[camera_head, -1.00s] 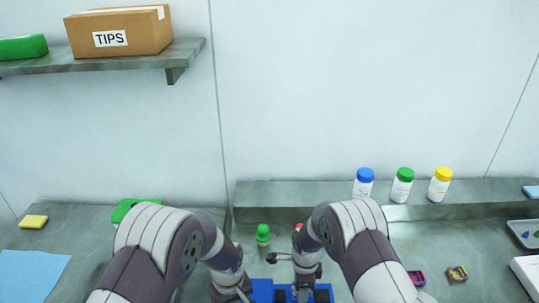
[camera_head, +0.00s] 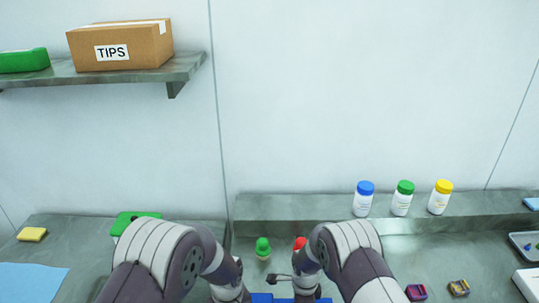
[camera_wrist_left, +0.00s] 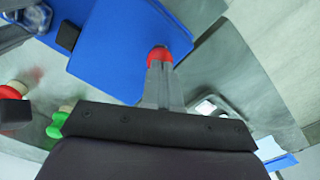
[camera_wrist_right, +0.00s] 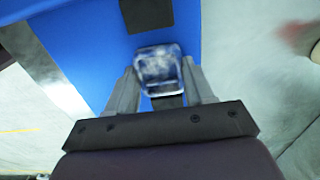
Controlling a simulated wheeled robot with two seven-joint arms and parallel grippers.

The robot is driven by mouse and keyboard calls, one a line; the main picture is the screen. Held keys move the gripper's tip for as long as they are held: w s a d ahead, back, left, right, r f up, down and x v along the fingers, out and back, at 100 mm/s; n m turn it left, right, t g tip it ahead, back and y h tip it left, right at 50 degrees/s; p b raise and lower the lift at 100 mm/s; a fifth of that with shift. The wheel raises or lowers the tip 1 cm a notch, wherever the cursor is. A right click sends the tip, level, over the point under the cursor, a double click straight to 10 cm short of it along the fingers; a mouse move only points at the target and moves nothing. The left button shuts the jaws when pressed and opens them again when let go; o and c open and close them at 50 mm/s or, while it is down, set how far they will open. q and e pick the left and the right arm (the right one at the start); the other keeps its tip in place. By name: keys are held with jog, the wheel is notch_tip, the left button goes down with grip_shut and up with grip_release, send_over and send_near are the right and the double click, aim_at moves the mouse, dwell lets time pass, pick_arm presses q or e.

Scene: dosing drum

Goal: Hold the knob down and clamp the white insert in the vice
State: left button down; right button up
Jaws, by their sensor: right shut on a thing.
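In the left wrist view a red knob (camera_wrist_left: 159,55) shows at the tips of my left gripper (camera_wrist_left: 160,66), over a blue base (camera_wrist_left: 110,60). The left fingers are together; the knob is at their ends rather than visibly between them. My right gripper (camera_wrist_right: 160,85) is shut on a blurred, glassy whitish block (camera_wrist_right: 158,66), which may be the insert, above the blue base (camera_wrist_right: 80,30). In the head view the base (camera_head: 262,298) is mostly cut off and both grippers are hidden behind my arms. I cannot make out the vice's jaws.
A green-capped bottle (camera_head: 262,249) and a red-topped thing (camera_head: 299,243) stand behind the base. A dark bar (camera_head: 278,277) lies between my arms. Three capped bottles (camera_head: 402,200) stand on the back ledge.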

pick_arm(q)
jog(key=shift+f, duration=0.1)
pick_arm(e)
jog(key=o, duration=1.4)
jog(key=shift+o, duration=0.2)
notch_tip(320, 180, up, 9)
pick_arm(q)
jog(key=shift+r, duration=3.5)
